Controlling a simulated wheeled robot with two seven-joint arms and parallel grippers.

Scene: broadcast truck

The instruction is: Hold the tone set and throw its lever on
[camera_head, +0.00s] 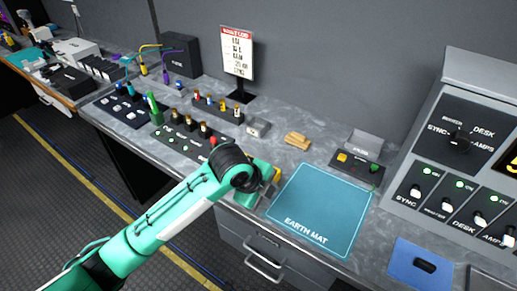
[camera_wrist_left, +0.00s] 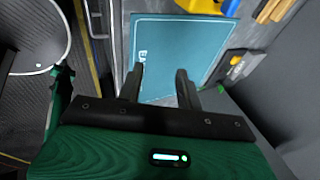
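No label that reads tone set shows. A small grey box (camera_head: 257,129) with a dark top detail stands on the counter, left of the tan wooden blocks (camera_head: 297,140); I cannot tell whether it is the tone set, and no lever position is readable on it. My left gripper (camera_head: 270,186) is over the counter's front, at the left edge of the blue earth mat (camera_head: 318,208). In the left wrist view my left gripper (camera_wrist_left: 160,88) has its fingers apart with nothing between them, above the mat (camera_wrist_left: 175,45). My right gripper is out of view.
A box with yellow and green buttons (camera_head: 357,166) stands behind the mat. A large switch console (camera_head: 455,150) is at the right. A blue pad (camera_head: 420,264) lies at front right. The mat is bare.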

